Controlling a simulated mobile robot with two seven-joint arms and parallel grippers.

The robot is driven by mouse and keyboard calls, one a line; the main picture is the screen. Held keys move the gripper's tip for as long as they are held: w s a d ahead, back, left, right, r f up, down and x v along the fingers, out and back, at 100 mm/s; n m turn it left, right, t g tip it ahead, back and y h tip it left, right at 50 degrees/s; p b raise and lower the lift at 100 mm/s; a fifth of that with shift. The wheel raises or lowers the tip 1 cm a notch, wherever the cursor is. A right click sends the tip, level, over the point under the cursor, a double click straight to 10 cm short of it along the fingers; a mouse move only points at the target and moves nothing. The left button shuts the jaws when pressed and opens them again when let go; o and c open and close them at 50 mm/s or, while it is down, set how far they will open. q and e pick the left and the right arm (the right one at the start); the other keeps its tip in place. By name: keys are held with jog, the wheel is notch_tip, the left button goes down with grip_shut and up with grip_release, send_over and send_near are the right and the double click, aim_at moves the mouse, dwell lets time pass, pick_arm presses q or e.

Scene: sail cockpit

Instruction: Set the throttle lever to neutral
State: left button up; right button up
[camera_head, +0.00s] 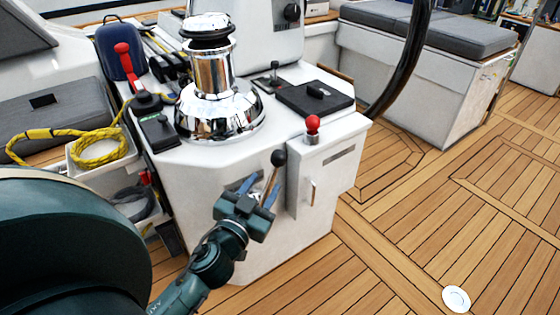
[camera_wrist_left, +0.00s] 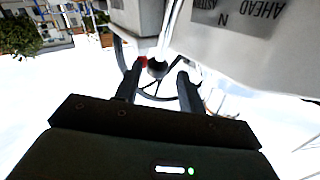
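The throttle lever has a black ball knob (camera_head: 279,157) on a slim metal shaft, on the front face of the white console. In the head view it leans up and to the right. My left gripper (camera_head: 258,188) is at the lever, its two fingers apart on either side of the shaft, below the knob. In the left wrist view the knob (camera_wrist_left: 157,68) shows between and beyond the open fingertips (camera_wrist_left: 157,78). Whether a finger touches the shaft I cannot tell. A plate (camera_wrist_left: 232,14) reads N and AHEAD, upside down, with ASTERN partly cut off. My right gripper is out of view.
A box with a handle (camera_head: 312,190) juts out just right of the throttle. Yellow rope (camera_head: 95,150) lies at the left.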

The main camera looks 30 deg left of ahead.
aim_at(274, 169)
pick_arm(q)
jog(key=w, duration=0.3)
jog(key=w+a, duration=0.1)
jog(key=w, duration=0.5)
jog(key=shift+w+a, duration=0.1)
jog(key=shift+a, duration=0.15)
jog(key=shift+c, duration=0.2)
jog(key=c, duration=0.8)
grip_shut()
jog(key=shift+r, duration=0.1)
